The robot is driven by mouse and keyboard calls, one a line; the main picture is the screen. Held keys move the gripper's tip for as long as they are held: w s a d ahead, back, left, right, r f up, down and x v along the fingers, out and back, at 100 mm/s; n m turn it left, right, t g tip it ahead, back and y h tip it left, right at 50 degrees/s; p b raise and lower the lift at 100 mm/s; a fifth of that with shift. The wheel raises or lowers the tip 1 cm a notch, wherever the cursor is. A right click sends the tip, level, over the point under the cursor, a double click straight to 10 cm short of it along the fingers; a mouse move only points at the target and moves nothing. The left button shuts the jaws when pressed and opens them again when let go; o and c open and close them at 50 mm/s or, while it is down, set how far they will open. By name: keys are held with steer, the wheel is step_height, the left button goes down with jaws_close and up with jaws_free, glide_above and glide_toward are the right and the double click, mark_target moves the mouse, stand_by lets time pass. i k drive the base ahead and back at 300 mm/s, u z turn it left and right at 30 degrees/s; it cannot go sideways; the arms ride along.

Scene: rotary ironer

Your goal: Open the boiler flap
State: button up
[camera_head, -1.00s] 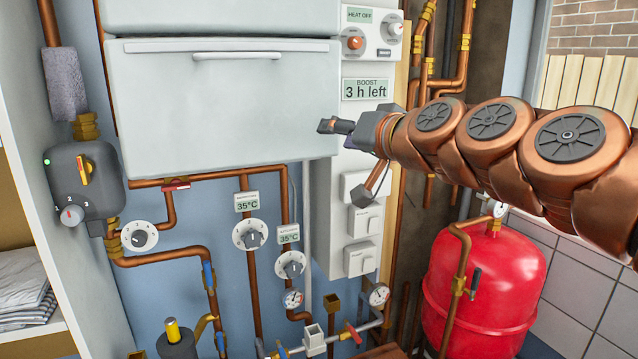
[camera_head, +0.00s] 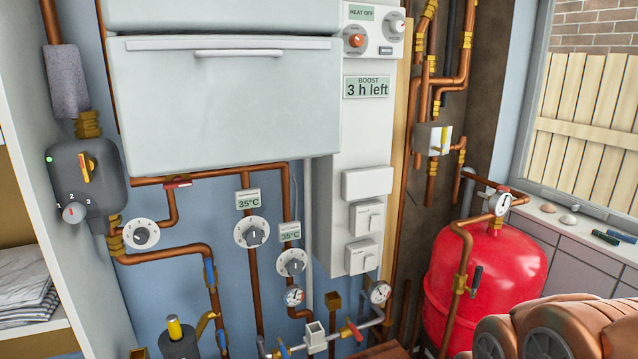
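The boiler flap (camera_head: 225,110) is a wide pale grey panel on the front of the boiler (camera_head: 220,18) at upper left centre. It hangs flat and looks closed. A thin white handle (camera_head: 246,53) runs across its upper edge. Part of my copper-coloured arm shows at the lower right corner, well away from the flap. My gripper is outside the picture, so its state does not show.
A white control panel (camera_head: 355,140) stands right of the flap. Pipes, dials and a grey pump (camera_head: 85,180) lie below and left. A red tank (camera_head: 485,285) stands at right, below a window. Space before the flap is clear.

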mark_target(187, 102)
steer(key=z, duration=0.1)
steer(key=k, duration=0.95)
steer(key=u, duration=1.3)
steer(key=i, duration=0.9)
steer(key=u, duration=0.55)
